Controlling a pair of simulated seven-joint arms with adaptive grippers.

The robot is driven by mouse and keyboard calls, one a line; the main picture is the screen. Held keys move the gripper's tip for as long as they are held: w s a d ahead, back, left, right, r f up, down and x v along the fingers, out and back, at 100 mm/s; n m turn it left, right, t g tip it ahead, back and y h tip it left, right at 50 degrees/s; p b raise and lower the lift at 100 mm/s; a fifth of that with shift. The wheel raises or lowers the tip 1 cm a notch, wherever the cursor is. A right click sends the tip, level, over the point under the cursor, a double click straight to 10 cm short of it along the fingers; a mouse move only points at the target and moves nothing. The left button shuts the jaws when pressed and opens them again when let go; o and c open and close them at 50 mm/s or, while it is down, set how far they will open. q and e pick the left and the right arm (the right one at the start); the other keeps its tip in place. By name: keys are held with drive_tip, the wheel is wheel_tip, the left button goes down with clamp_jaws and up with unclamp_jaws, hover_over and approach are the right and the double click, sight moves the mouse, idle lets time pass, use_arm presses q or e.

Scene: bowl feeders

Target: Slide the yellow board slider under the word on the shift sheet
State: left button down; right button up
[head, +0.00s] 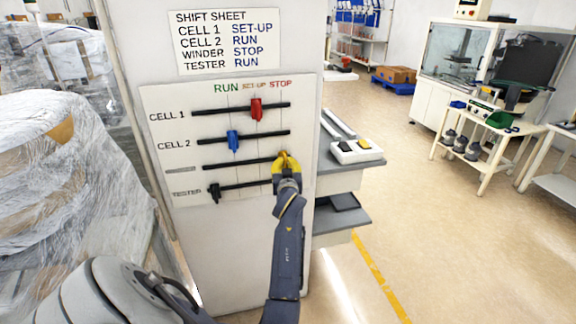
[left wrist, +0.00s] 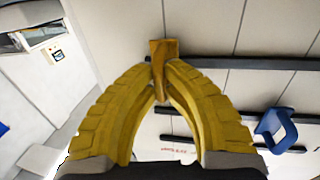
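The yellow slider (head: 283,156) sits near the right end of the third track on the white board (head: 185,102), below the STOP heading. The shift sheet (head: 223,43) above reads CELL 1 SET-UP, CELL 2 RUN, WINDER STOP, TESTER RUN. The third row's label is too smudged to read. My left gripper (head: 286,163) is at the yellow slider and partly hides it. In the left wrist view, its yellow fingers (left wrist: 160,84) close around the slider's tab (left wrist: 162,52) from both sides. My right gripper is not in view.
A red slider (head: 256,109) is on the first track, a blue slider (head: 233,141) on the second and a black slider (head: 214,192) at the left end of the fourth. A shelf (head: 350,170) juts out right of the board. Wrapped goods (head: 60,190) stand left.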

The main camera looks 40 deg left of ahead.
use_arm(q)
drive_tip(key=shift+w+d+r, duration=0.1)
drive_tip(key=shift+w+d, duration=0.1)
drive_tip(key=c, duration=1.5)
unclamp_jaws()
drive_tip(key=shift+v, duration=3.8)
